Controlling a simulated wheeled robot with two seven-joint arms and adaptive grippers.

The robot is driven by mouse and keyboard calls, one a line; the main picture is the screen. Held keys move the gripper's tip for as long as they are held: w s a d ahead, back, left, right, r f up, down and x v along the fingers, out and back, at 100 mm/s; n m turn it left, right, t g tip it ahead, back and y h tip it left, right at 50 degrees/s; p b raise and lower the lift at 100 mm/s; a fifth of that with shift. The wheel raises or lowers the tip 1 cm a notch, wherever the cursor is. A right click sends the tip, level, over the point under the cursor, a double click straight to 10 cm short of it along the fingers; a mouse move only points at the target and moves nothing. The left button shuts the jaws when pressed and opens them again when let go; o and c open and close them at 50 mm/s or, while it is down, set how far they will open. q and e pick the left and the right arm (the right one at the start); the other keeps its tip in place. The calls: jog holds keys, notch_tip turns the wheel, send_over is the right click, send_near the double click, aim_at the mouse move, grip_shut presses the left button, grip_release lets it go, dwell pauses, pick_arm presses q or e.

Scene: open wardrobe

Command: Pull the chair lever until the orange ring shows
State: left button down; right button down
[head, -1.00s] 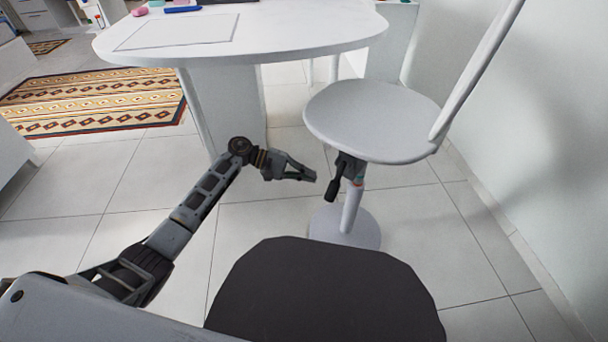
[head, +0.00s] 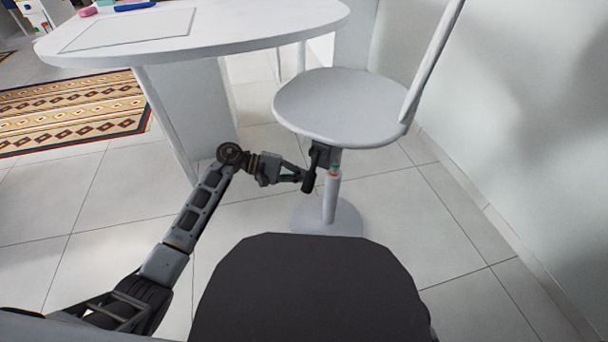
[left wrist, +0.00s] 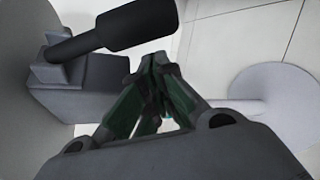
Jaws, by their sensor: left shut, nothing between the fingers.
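The white chair (head: 340,103) stands right of the table, its seat on a pale column. Its dark lever (head: 309,181) hangs from a dark bracket under the seat. In the left wrist view the lever's thick black grip (left wrist: 135,24) shows at top left. A small reddish-orange band (head: 334,172) shows on the column below a teal patch. My left gripper (head: 301,177) is shut and empty, its tips right beside the lever. In the left wrist view the tips (left wrist: 158,62) lie just below the grip; I cannot tell whether they touch. My right gripper is out of view.
The chair's round base (head: 328,218) is on the tiled floor. A wall (head: 530,130) is close on the right. A patterned rug (head: 70,112) lies far left.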

pick_arm(q)
jog(key=shift+s+a+r, duration=0.15)
jog(key=shift+s+r, duration=0.2)
jog(key=shift+s, duration=0.2)
jog(key=shift+r, duration=0.1)
dwell(0.3)
